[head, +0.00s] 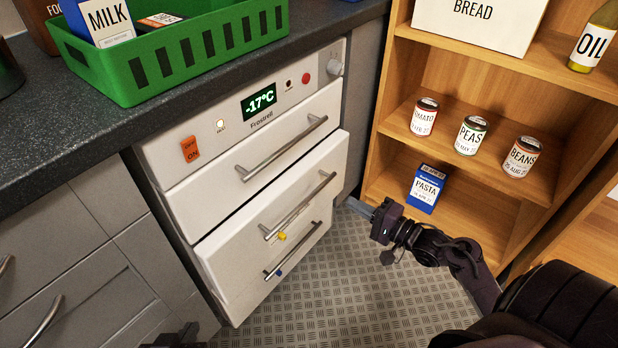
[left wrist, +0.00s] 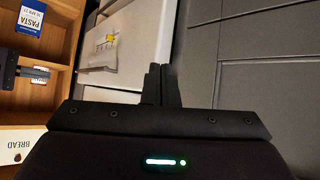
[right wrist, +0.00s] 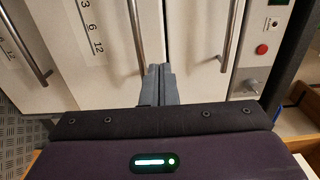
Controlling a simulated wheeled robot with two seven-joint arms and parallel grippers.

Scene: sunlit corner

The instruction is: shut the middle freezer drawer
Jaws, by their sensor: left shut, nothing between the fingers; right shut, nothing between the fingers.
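The middle freezer drawer (head: 245,238) has a white front with a metal bar handle (head: 298,207) and a yellow marker. Its front stands a little forward of the top drawer, so it looks partly open. It also shows in the right wrist view (right wrist: 112,50). My right gripper (head: 356,205) is shut and empty at the freezer's right side; in the right wrist view its fingertips (right wrist: 159,68) overlap the drawer front's edge, contact unclear. My left gripper (left wrist: 161,68) is shut and empty beside a white drawer front; only a dark part shows at the head view's bottom edge.
The top drawer (head: 250,155) looks shut. The bottom drawer's handle (head: 293,250) shows below. A shelf unit (head: 480,175) with cans and a pasta box (head: 426,190) stands right. Grey cabinets (head: 75,255) are left. The metal floor (head: 370,290) in front is clear.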

